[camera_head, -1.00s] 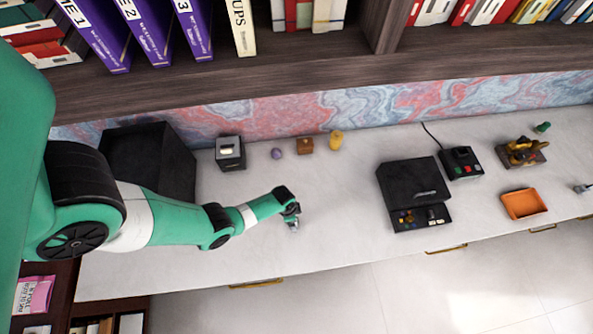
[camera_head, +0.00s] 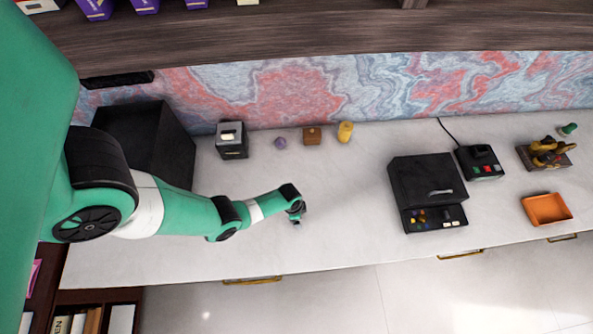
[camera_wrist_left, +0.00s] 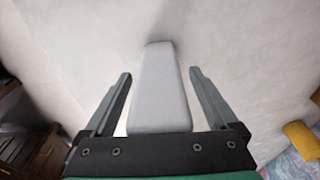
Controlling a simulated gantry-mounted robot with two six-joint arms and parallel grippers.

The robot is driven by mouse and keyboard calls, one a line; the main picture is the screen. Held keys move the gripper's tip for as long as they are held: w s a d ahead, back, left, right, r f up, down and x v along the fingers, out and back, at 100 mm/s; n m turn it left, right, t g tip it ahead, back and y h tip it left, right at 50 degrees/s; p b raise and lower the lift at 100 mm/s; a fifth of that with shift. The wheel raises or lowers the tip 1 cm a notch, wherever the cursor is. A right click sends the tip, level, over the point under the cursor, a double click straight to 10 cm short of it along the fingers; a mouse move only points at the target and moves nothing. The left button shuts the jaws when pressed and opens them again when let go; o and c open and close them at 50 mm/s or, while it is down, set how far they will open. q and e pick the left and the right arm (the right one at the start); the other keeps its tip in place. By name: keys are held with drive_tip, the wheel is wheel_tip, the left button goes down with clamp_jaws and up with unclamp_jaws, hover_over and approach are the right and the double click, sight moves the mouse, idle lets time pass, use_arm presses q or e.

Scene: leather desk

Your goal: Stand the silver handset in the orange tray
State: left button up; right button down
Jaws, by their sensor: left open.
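The silver handset (camera_wrist_left: 160,95) is a long, smooth pale-grey block in the left wrist view. It lies between the two fingers of my left gripper (camera_wrist_left: 160,74), with a gap on each side. The gripper is open and not closed on it. In the head view my left gripper (camera_head: 297,214) is low over the desk, left of the middle, and the handset there is too small or hidden to make out. The orange tray (camera_head: 547,209) sits empty at the desk's right front. My right gripper is not in view.
A black machine (camera_head: 428,188) and a small black device (camera_head: 479,163) stand between my left gripper and the tray. A brown figure on a base (camera_head: 545,155) is behind the tray. A yellow item (camera_head: 345,132) and a wooden block (camera_head: 312,136) stand at the back. The desk centre is clear.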

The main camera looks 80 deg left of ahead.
use_arm(q)
clamp_jaws()
drive_tip(key=shift+r, duration=0.1)
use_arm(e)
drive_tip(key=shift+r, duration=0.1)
